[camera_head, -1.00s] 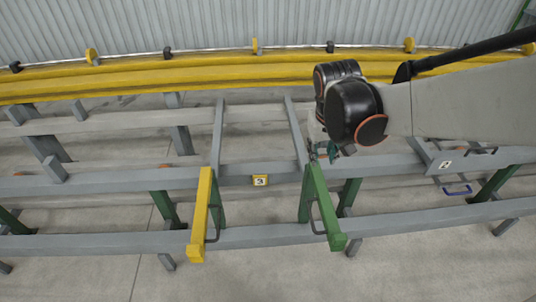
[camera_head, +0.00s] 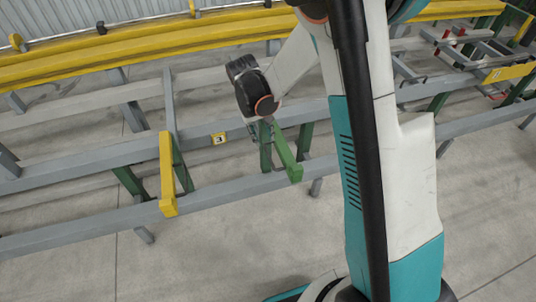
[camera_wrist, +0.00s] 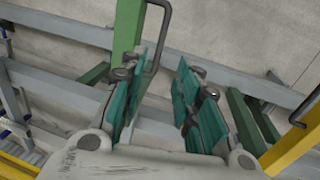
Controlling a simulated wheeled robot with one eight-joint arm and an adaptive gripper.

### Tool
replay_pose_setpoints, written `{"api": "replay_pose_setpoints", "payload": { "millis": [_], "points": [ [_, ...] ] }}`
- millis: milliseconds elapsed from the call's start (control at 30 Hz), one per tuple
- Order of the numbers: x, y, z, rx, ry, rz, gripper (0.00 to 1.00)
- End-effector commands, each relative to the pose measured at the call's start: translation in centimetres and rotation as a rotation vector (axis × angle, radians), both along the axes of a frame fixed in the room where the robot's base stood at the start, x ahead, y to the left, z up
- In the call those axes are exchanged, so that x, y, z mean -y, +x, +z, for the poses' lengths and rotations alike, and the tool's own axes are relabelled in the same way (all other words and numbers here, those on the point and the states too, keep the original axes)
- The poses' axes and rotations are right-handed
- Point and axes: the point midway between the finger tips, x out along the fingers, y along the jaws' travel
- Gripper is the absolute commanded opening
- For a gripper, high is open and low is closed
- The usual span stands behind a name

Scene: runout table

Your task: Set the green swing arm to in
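The green swing arm (camera_head: 286,155) sticks out from the grey frame over the front rail, toward the camera. In the wrist view the green swing arm (camera_wrist: 127,28) stands at upper left, with its grey loop handle (camera_wrist: 166,22) on its right side. My gripper (camera_wrist: 160,62) is open, with nothing held between its teal pads. The left finger is beside the green bar, and the handle's lower end shows near that finger's tip; I cannot tell whether they touch.
A yellow swing arm (camera_head: 167,172) sticks out to the left of the green one; it also shows in the wrist view (camera_wrist: 296,144). A yellow number plate (camera_head: 219,139) sits on the rail between them. A long yellow beam (camera_head: 130,47) runs behind. Bare floor lies in front.

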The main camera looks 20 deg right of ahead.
Motion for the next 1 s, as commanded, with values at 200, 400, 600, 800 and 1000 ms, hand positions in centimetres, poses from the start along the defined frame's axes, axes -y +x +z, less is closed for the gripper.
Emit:
{"api": "replay_pose_setpoints", "payload": {
  "millis": [200, 400, 600, 800, 1000],
  "points": [
    [0.8, 0.1, -4.8, 0.000, 0.000, 0.001, 0.30],
    [1.5, 0.0, -8.2, 0.000, 0.000, -0.001, 0.30],
    [1.9, 0.0, -10.2, 0.001, 0.000, 0.000, 0.30],
    [2.0, 0.0, -10.6, 0.001, 0.001, 0.000, 0.30],
    [2.0, 0.0, -10.6, 0.001, 0.001, 0.001, 0.30]
  ]
}}
